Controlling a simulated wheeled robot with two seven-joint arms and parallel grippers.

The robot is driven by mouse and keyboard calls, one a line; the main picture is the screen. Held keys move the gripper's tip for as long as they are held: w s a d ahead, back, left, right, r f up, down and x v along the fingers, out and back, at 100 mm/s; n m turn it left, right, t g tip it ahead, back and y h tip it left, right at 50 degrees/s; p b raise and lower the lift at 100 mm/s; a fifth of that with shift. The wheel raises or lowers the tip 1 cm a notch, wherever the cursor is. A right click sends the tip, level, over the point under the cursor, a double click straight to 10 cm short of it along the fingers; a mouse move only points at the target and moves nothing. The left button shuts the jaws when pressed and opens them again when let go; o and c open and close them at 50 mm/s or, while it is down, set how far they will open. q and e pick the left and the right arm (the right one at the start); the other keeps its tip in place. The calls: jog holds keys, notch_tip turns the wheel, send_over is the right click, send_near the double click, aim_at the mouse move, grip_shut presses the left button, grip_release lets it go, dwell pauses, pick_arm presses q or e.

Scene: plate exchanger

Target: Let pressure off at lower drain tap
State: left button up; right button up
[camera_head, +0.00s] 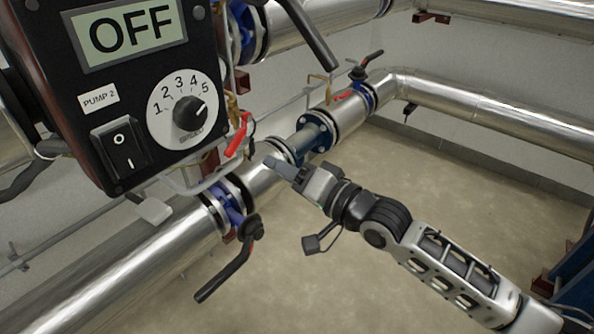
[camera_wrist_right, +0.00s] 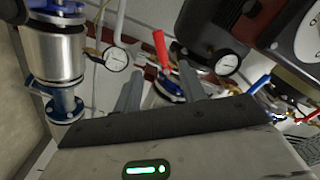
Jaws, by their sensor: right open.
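A red lever handle (camera_head: 238,138) hangs near brass fittings just right of the pump box. In the right wrist view a red lever (camera_wrist_right: 160,45) stands beyond and between the fingers; I take it as the same tap lever. My right gripper (camera_head: 280,168) reaches in from the lower right, in front of the large silver pipe, below and right of the red lever and apart from it. In the wrist view the fingers (camera_wrist_right: 160,88) are spread with nothing between them. The tap's outlet cannot be made out. My left gripper is not in view.
The black pump box (camera_head: 125,85) shows OFF and fills the upper left. A black-handled blue valve (camera_head: 235,240) sits on the lower silver pipe (camera_head: 120,265). A smaller red lever (camera_head: 344,97) is farther back. Wrist view gauges (camera_wrist_right: 117,59) stand close by.

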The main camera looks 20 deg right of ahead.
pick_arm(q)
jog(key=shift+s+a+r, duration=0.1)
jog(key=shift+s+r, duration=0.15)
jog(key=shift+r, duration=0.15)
pick_arm(e)
jog(key=shift+v, duration=1.45)
